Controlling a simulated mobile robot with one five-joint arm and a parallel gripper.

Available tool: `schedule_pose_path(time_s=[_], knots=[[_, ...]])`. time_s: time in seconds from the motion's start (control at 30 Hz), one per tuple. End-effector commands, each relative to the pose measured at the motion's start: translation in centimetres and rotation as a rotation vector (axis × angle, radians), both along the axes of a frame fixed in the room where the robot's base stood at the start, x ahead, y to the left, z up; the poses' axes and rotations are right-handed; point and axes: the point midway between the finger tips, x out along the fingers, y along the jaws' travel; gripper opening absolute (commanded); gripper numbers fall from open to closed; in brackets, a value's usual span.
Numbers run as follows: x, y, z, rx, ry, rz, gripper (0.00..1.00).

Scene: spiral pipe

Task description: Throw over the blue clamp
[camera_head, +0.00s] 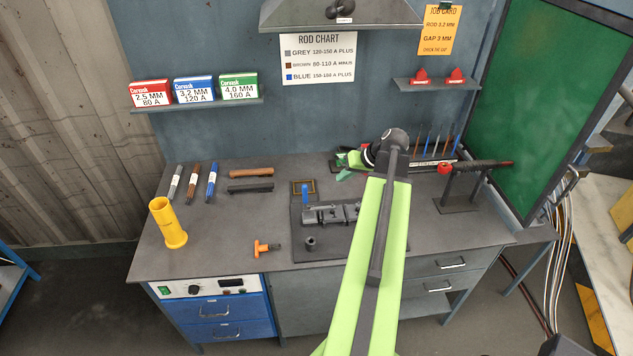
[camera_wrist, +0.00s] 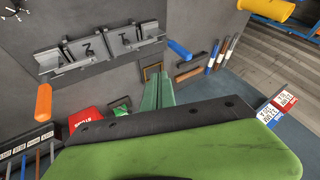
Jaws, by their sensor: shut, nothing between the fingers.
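The blue clamp (camera_head: 305,194) shows as a blue handle standing up at the left end of the grey fixture (camera_head: 318,240) in the head view. In the wrist view the blue handle (camera_wrist: 179,50) sticks out near the right end of the clamp blocks. An orange handle (camera_wrist: 43,102) stands at the other end, hidden behind my arm in the head view. My gripper (camera_head: 342,176) is above the bench, right of the blue handle and toward the back. Its green fingers (camera_wrist: 158,78) are together and empty, apart from the blue handle.
A brass-edged frame (camera_head: 312,183) lies behind the blue handle. A yellow cylinder (camera_head: 168,224) and an orange-handled tool (camera_head: 265,247) are on the left and front of the bench. A torch stand (camera_head: 461,200) is at the right. The bench's front left is mostly clear.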

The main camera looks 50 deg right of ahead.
Motion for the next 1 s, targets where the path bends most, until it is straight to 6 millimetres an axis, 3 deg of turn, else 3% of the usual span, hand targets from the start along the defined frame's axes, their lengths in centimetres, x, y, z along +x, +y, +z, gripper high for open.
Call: schedule_pose_path(time_s=[0.27, 0.77, 0.83, 1.0], knots=[[0.4, 0.2, -0.8, 0.000, 0.002, 0.003, 0.00], [6.3, 1.3, -9.3, 0.001, 0.002, 0.005, 0.00], [7.0, 2.5, -8.2, 0.001, 0.002, 0.005, 0.00], [8.2, 4.0, -8.2, 0.000, 0.003, 0.003, 0.00]])
